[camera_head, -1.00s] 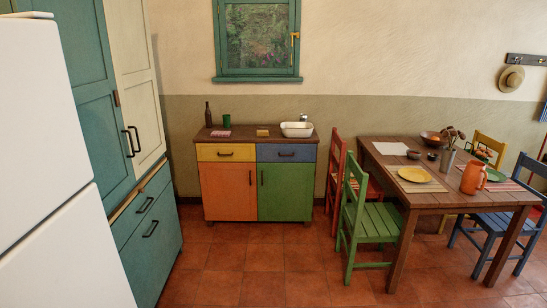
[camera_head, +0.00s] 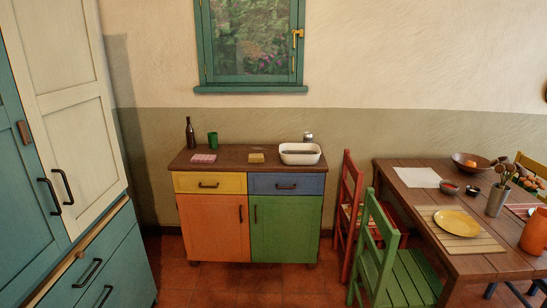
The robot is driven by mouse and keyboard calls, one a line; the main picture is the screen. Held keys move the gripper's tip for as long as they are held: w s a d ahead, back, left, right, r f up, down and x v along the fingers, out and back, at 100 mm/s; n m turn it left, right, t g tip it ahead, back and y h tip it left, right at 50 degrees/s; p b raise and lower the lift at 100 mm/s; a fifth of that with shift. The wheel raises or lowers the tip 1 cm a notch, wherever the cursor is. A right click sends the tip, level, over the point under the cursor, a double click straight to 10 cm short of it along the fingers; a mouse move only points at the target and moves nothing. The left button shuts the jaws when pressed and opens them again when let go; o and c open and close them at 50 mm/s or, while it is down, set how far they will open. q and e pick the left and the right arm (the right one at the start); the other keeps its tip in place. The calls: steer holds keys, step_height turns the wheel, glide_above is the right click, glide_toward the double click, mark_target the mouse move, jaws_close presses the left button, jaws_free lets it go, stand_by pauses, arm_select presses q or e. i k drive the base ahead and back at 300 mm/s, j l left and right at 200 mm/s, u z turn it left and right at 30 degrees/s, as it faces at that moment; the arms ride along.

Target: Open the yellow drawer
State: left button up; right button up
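The yellow drawer (camera_head: 225,183) is at the upper left of a small wooden-topped cabinet (camera_head: 165,162) against the far wall. Its front looks flush with the cabinet, so it appears shut. A dark bar handle (camera_head: 208,185) sits on the middle of its front. A blue drawer (camera_head: 313,184) is beside it on the right. Below are an orange door (camera_head: 213,228) and a green door (camera_head: 285,229). Neither of my grippers shows in the head view.
A teal and cream cupboard (camera_head: 75,130) stands at the left. Red (camera_head: 347,195) and green (camera_head: 405,275) chairs and a dining table (camera_head: 400,188) are at the right. The tiled floor (camera_head: 245,280) before the cabinet is clear. A bottle (camera_head: 190,134) and white basin (camera_head: 300,148) stand on top.

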mark_target(183, 181)
steer(key=i+u, duration=0.25)
steer(key=i, duration=0.3)
steer(key=i+u, duration=0.25)
steer(key=i, duration=0.3)
steer(key=i+l+u, duration=0.15)
steer(key=i+u, duration=0.15)
steer(key=i, duration=0.25)
